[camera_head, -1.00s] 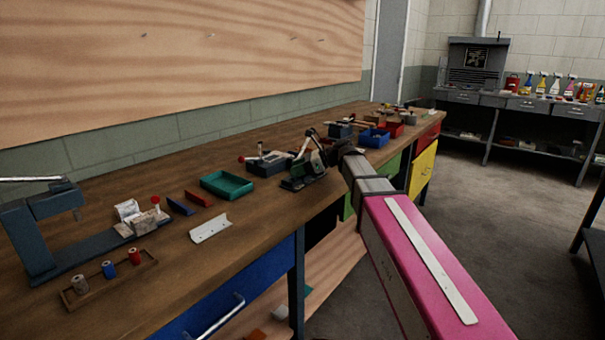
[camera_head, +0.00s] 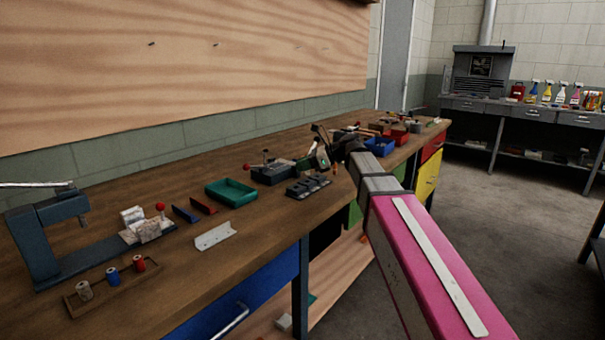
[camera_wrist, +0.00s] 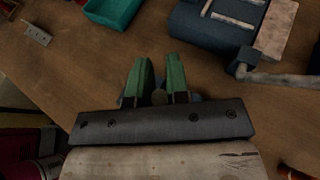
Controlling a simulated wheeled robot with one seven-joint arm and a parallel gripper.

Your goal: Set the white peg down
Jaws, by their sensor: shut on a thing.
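The peg cannot be made out in the head view. Whether it touches the bench cannot be told.
A teal tray (camera_head: 231,190) and a dark blue-grey device (camera_head: 270,173) with a lever lie left of my gripper. A blue bin (camera_head: 380,146) stands beyond it. A white bracket (camera_head: 215,236) lies nearer. Bare wood (camera_wrist: 85,70) shows left of the fingers.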

